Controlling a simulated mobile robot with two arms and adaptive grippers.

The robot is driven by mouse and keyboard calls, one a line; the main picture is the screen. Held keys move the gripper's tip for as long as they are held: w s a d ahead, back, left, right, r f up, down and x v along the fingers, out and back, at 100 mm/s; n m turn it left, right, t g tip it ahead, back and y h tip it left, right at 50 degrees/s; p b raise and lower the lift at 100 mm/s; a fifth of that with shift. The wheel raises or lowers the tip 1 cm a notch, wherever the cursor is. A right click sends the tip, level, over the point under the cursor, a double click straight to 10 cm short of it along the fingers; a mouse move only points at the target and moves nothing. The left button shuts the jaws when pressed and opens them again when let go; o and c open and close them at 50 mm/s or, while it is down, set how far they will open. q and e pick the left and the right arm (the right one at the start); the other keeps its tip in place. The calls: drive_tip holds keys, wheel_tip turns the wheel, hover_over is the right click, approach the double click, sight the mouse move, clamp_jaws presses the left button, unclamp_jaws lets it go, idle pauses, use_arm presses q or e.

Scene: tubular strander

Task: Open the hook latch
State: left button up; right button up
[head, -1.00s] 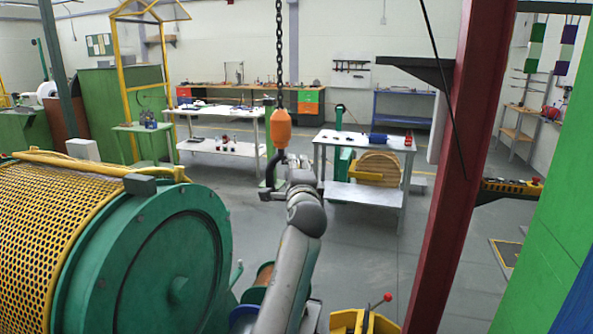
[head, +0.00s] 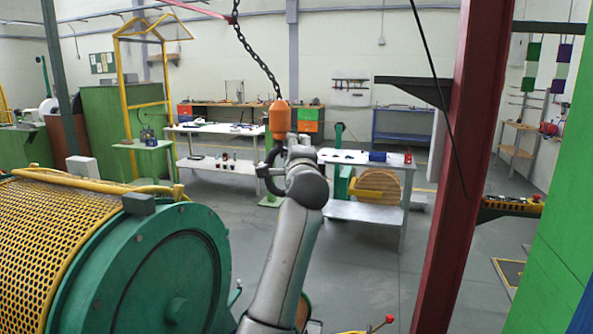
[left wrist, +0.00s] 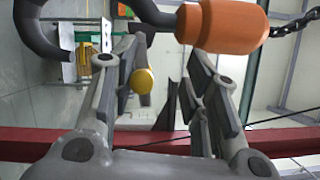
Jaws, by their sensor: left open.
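The crane hook hangs from a chain (head: 258,62). It has an orange body (head: 279,118) and a dark curved hook (head: 268,172) below it. In the left wrist view, the orange body (left wrist: 225,25) is at the top and part of the dark hook (left wrist: 38,32) is at top left. My left gripper (head: 288,158) is at the hook, which it partly hides in the head view. In the left wrist view its fingers (left wrist: 160,75) are open. A round yellow piece (left wrist: 142,81) shows between them; I cannot tell whether it belongs to the latch. My right gripper is not in view.
A green drum machine with a yellow mesh guard (head: 60,240) fills the lower left. A red column (head: 462,170) with a black bracket (head: 412,88) stands to the right. Work tables (head: 215,128) stand behind. Open floor lies between the arm and the column.

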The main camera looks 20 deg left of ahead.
use_arm(q)
drive_tip(key=shift+r, duration=0.4)
drive_tip(key=shift+f, duration=0.4)
drive_tip(key=shift+s+d+f, duration=0.25)
drive_tip(key=shift+s, duration=0.15)
drive_tip(key=p+v, duration=0.1)
drive_tip(key=v, duration=1)
drive_tip(key=shift+s+r, duration=0.3)
drive_tip(key=shift+r, duration=0.2)
drive_tip(key=shift+s, duration=0.1)
